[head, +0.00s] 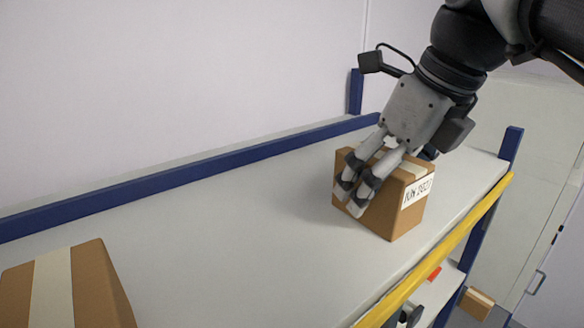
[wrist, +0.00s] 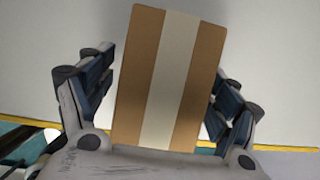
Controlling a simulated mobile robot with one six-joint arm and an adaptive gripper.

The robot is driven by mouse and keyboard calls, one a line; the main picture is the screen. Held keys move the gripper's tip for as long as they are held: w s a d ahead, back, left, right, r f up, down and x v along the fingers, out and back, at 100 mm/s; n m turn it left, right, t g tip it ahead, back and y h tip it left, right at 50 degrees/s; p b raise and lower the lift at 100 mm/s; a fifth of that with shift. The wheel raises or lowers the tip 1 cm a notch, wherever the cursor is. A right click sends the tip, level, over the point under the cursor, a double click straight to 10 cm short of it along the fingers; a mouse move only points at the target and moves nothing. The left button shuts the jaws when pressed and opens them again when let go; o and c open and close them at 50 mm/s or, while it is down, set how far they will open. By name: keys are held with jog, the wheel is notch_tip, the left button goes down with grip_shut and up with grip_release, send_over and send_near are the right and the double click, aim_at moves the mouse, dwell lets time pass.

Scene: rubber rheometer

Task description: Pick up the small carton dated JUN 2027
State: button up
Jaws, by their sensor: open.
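The small carton (head: 407,212) is brown with a pale tape strip and a white label that reads JUN 2027. It stands on the right part of the shelf, near the yellow front edge. My gripper (head: 357,186) is over it, coming from above, and its fingers hide part of the carton in the head view. In the wrist view the taped top of the carton (wrist: 145,85) lies between the open fingers of my gripper (wrist: 160,100). A gap shows on the left side, while the right finger looks close to the carton; contact cannot be told.
Another brown carton (head: 88,285) with pale tape sits at the lower left of the shelf (head: 230,215); no date shows on it. A blue rail (head: 190,178) runs along the back, and a yellow beam (head: 440,250) along the front. The shelf between the cartons is clear.

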jog(key=shift+w, duration=0.1)
jog(key=shift+c, duration=0.7)
jog(key=c, duration=1.3)
jog(key=shift+r, duration=0.1)
